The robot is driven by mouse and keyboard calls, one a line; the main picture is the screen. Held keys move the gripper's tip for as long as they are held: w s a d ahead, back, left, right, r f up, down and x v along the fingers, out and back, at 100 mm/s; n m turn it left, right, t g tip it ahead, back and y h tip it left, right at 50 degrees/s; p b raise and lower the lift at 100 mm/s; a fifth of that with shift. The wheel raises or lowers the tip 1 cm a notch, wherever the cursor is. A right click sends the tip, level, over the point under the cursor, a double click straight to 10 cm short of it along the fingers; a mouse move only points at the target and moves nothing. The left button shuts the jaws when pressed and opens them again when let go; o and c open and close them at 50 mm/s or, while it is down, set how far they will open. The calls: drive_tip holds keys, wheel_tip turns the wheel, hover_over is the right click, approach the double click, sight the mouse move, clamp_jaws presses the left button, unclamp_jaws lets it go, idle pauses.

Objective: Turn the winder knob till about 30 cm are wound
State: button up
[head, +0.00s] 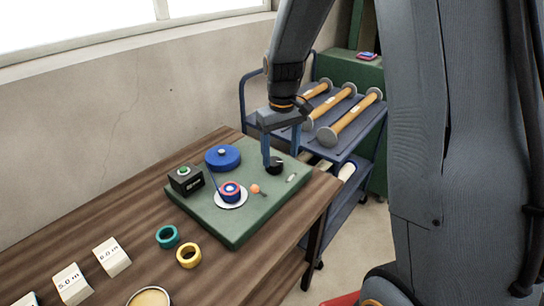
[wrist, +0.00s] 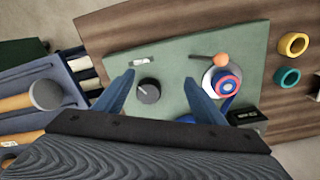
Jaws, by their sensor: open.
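A green board (head: 237,228) lies on the wooden table. A black round knob (wrist: 149,91) with a white line on top stands on it. In the head view the knob (head: 275,169) is partly covered by a finger. My gripper (wrist: 158,80) is open, pointing down, with the knob between its fingers in the wrist view. I cannot tell whether the fingers reach down beside it. A red and blue reel (head: 230,191) sits on a white disc. A blue round drum (head: 222,157) stands behind it. A black box (head: 186,180) has a small display, unreadable here.
An orange ball (head: 255,188) on a thin arm is beside the reel. A teal ring (head: 167,237), a yellow ring (head: 189,255) and white labelled blocks (head: 112,257) lie on the table. A blue cart (head: 345,155) with wooden rollers stands behind the table's right end.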

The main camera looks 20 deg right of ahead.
drive_tip(key=n+p, duration=0.1)
hover_over(274, 161)
drive_tip(key=shift+f, duration=0.2)
drive_tip(key=shift+f+p, duration=1.2)
drive_tip(key=shift+f, duration=2.65)
drive_tip(key=shift+c, duration=0.3)
drive_tip(key=c, duration=1)
